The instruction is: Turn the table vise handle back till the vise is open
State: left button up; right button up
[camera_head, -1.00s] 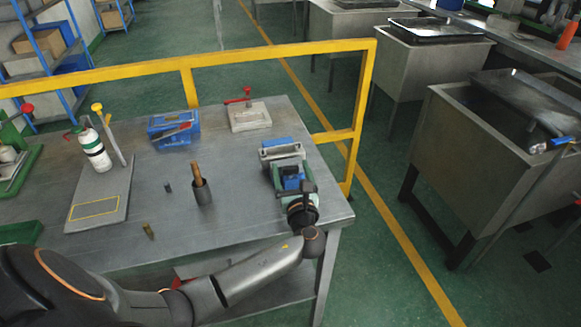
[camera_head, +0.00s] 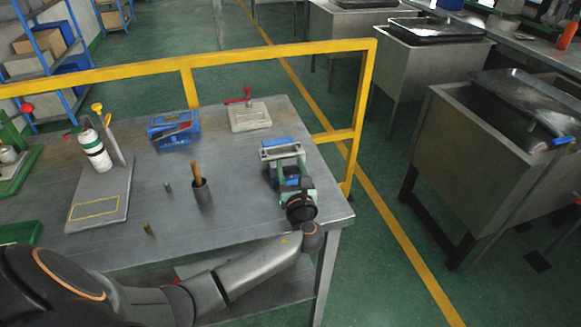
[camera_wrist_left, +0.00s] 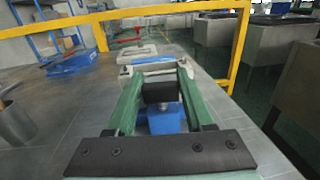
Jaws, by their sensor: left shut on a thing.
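The table vise (camera_head: 281,142) stands near the right end of the grey table, with a blue body and pale grey jaws. It also shows in the wrist view (camera_wrist_left: 167,118), blue below and pale grey beyond. My left gripper (camera_head: 288,170) reaches over it from the front edge, with green fingers along both sides. In the wrist view the left gripper (camera_wrist_left: 158,82) is shut with a dark block, the vise handle (camera_wrist_left: 159,92), between its fingers. The fingers and black palm hide much of the vise, and the jaw gap cannot be read clearly. My right gripper is out of view.
A yellow rail (camera_head: 240,56) runs behind and to the right of the table. A grey block with a red handle (camera_head: 249,117), a blue vise-like tool (camera_head: 174,130) and a dark cup (camera_head: 202,192) stand to the left. The table's front right is clear.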

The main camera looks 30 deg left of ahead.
pick_arm(q)
grip_shut()
jog(key=shift+n+g+y, duration=0.8)
jog(key=shift+g+y, duration=0.1)
jog(key=o, duration=1)
grip_release()
jog(key=shift+o, duration=0.2)
jog(key=v, duration=1.2)
jog(key=shift+s+d, duration=0.2)
jog(key=shift+s, duration=0.05)
